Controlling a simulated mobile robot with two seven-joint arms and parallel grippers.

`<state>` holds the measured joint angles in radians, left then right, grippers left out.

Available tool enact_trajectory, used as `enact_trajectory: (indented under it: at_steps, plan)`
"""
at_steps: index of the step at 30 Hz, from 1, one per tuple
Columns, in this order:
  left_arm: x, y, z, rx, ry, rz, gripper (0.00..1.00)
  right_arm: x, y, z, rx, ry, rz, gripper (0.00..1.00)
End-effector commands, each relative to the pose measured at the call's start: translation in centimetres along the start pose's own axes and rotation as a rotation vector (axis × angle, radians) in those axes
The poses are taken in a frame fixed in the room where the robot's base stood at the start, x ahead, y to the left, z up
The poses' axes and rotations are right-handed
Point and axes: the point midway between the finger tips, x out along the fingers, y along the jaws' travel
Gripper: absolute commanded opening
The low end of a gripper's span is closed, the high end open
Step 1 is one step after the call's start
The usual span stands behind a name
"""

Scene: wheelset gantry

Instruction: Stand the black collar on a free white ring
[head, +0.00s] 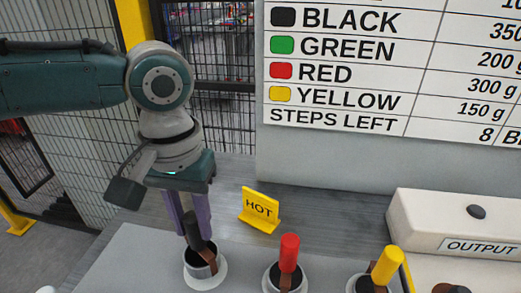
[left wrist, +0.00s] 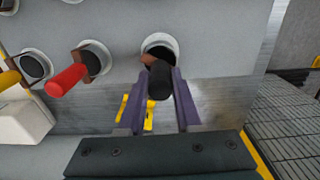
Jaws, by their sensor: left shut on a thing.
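The black collar (head: 207,262) is a short dark cylinder with a brown strap and an upright black handle. My left gripper (head: 194,229) points down with its purple fingers shut on the black handle (left wrist: 160,80). The collar's lower end is at a white ring (head: 213,284) on the grey bench; I cannot tell whether it rests fully on it. The ring also shows in the left wrist view (left wrist: 160,40), partly hidden by the handle. A red-handled collar (head: 289,255) and a yellow-handled collar (head: 386,266) stand at other white rings. My right gripper is not in view.
A yellow HOT sign (head: 260,209) stands on the bench behind the rings. A pale OUTPUT box (head: 450,215) with a dark button is at the right. A large sign board (head: 390,70) hangs behind. Wire fencing (head: 70,165) is at the left.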

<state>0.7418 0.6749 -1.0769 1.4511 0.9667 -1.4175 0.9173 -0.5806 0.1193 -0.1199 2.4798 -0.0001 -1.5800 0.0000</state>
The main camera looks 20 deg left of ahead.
Motion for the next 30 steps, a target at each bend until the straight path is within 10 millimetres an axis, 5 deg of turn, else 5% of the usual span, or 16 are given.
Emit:
enact_trajectory:
  at_steps: [30]
  plan:
    - [0.8,0.1,-0.1,0.000,0.002,0.002,0.00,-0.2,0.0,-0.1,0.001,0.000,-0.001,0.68]
